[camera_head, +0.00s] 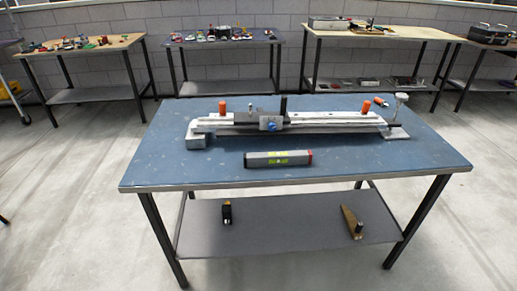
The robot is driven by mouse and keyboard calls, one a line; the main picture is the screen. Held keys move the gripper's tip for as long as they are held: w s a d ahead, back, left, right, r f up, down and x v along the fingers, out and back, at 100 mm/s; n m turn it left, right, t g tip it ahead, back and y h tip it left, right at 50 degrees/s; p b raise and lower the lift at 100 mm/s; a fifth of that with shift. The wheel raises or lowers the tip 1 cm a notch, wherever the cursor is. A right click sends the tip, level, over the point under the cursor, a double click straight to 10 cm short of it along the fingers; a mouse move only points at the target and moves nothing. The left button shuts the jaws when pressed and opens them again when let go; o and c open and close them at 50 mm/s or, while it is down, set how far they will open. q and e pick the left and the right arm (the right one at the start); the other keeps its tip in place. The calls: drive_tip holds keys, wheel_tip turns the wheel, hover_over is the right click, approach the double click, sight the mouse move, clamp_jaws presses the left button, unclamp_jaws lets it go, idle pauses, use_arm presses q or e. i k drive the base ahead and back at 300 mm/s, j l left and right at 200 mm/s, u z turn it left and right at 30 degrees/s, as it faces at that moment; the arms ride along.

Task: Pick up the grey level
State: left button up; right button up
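Neither of my grippers shows in the head view.
The long metal rail device (340,123), with orange knobs and a blue knob, spans the table's back half. A small orange-tipped tool (380,102) lies behind it. The lower shelf (290,225) holds two small items. Other loaded tables stand along the wall.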

sight(290, 157)
drive_tip(key=i+j+z, duration=0.15)
drive_tip(key=j, duration=0.75)
drive_tip(key=i+j+z, duration=0.2)
drive_tip(key=j, duration=0.75)
drive_tip(key=i+j+z, duration=0.15)
drive_tip(key=j, duration=0.8)
drive_tip(key=j+z, duration=0.2)
drive_tip(key=j, duration=0.75)
drive_tip(key=i, duration=0.05)
